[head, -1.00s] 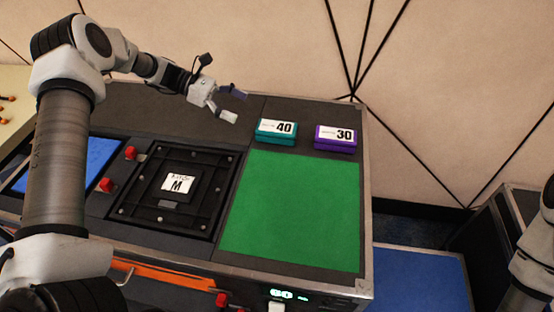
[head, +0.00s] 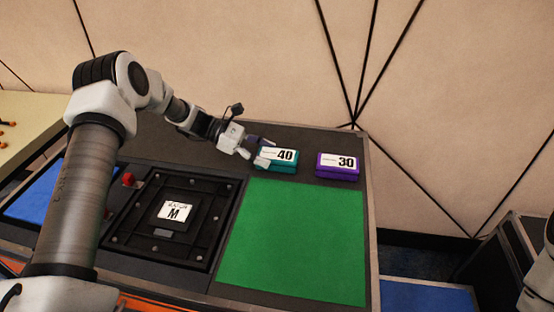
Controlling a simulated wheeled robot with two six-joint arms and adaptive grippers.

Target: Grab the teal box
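The teal box (head: 287,166) carries a white label reading 40. It lies flat at the back of the dark console top, just beyond the green mat. My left gripper (head: 262,152) is at the box's left end with its fingers spread. One finger is near the box's front left corner and the other near its back left. I cannot tell whether the fingers touch it. The box's left end is partly hidden by the gripper. Of my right arm only a part shows at the right edge, and its gripper is out of view.
A purple box (head: 338,167) labelled 30 sits to the right of the teal box with a gap between. The green mat (head: 293,243) is bare. A black framed panel (head: 127,238) with a label M lies to its left. The wall (head: 230,60) rises behind the console.

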